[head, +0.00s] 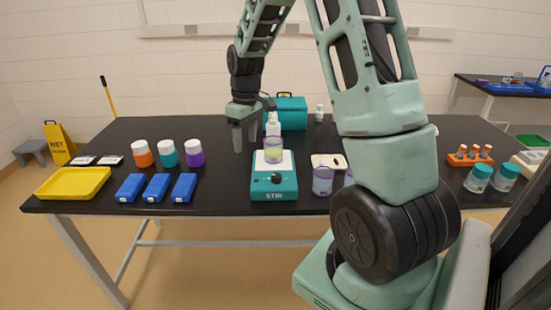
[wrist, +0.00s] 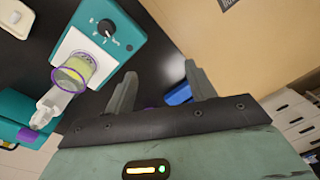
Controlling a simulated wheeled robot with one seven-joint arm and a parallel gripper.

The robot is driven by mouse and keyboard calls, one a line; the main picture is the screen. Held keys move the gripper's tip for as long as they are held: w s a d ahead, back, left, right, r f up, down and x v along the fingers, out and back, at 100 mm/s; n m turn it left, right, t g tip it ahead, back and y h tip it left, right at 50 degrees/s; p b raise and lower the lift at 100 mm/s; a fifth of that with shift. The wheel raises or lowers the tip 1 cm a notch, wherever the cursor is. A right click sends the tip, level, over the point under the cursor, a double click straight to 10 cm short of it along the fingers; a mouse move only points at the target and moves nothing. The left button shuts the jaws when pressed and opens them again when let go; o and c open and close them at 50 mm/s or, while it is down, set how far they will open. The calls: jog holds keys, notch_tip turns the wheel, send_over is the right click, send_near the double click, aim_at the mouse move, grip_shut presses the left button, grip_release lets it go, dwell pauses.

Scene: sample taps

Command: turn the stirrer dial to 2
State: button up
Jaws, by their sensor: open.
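The teal stirrer (head: 260,190) with a white top stands near the front edge of the table, its front marked "STIR". Its black dial (head: 276,178) is on the front face; it also shows in the wrist view (wrist: 107,28), with small marks around it too small to read surely. A beaker (head: 273,150) with yellow-green liquid stands on the stirrer's top; it also shows in the wrist view (wrist: 73,71). My gripper (head: 245,148) is open and empty, pointing down above the table, left of and behind the stirrer. Its fingers (wrist: 160,78) are apart from the stirrer and dial.
Blue boxes (head: 157,188) and lidded jars (head: 167,153) stand left of the stirrer, with a yellow tray (head: 72,182) beyond. A purple-rimmed beaker (head: 322,181) is close on its right.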

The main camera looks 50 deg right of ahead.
jog(key=m+p, duration=0.1)
send_over(276, 175)
jog(key=d, duration=0.1)
jog(key=f+p, duration=0.1)
jog(key=f, duration=0.4)
jog(key=f+p, duration=0.2)
jog(key=f, duration=0.4)
jog(key=a+f+p, duration=0.1)
jog(key=f+p, duration=0.1)
jog(key=f, duration=0.4)
jog(key=shift+s+f, duration=0.1)
jog(key=shift+f, duration=0.1)
jog(key=c, duration=1)
